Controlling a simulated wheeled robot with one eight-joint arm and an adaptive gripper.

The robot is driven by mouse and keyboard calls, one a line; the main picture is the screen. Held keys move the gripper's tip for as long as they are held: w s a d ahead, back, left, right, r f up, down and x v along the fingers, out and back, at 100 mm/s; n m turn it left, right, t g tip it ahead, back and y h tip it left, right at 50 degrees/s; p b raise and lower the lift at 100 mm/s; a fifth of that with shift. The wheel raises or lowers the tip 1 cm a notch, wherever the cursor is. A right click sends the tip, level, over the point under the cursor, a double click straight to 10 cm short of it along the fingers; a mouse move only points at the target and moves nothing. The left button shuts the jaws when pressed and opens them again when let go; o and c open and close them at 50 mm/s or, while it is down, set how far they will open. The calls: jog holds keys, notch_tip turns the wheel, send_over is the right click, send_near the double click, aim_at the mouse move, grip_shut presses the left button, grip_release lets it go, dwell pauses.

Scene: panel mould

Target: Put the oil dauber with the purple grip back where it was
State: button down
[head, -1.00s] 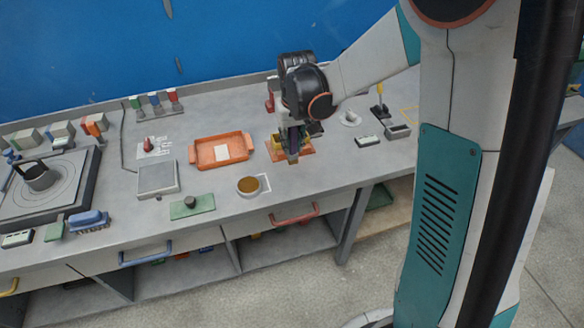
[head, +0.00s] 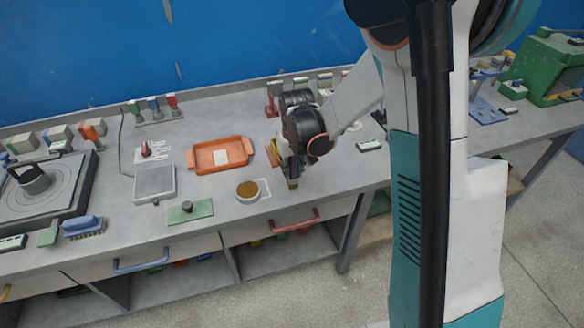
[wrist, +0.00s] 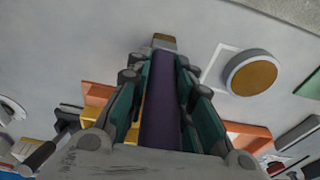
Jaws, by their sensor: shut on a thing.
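The oil dauber with the purple grip (wrist: 162,110) is between the fingers of my gripper (wrist: 165,90), which is shut on it. Its tan head (wrist: 164,41) sticks out past the fingertips in the wrist view. In the head view my gripper (head: 290,168) hangs near the bench's front edge, right of a round cup with a brown top (head: 247,190); the dauber's tan end (head: 293,184) shows below it. I cannot tell whether that end touches the bench. The cup also shows in the wrist view (wrist: 252,74), beside a white outline on the bench (wrist: 216,68).
An orange tray (head: 205,160) lies left of my gripper. An orange and yellow fixture (head: 273,153) is partly hidden behind it. A green plate with a knob (head: 178,214) and a grey scale-like box (head: 155,184) stand further left. A rack with coloured grips (head: 155,110) is at the back.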

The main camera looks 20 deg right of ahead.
jog(key=shift+f, duration=0.2)
jog(key=c, duration=1.4)
grip_release()
jog(key=shift+r, duration=0.2)
notch_tip(320, 180, up, 12)
jog(key=s+p, duration=0.2)
jog(key=p, duration=0.1)
jog(key=shift+s+r+t, duration=0.9)
jog(key=shift+s+r, duration=1)
jog(key=shift+s, duration=1.7)
jog(key=shift+s+r+t, duration=0.9)
jog(key=shift+s+r, duration=1.05)
jog(key=shift+s, duration=1.65)
jog(key=shift+s+r+t, duration=0.9)
jog(key=shift+s+r, duration=1)
jog(key=shift+s, duration=1.7)
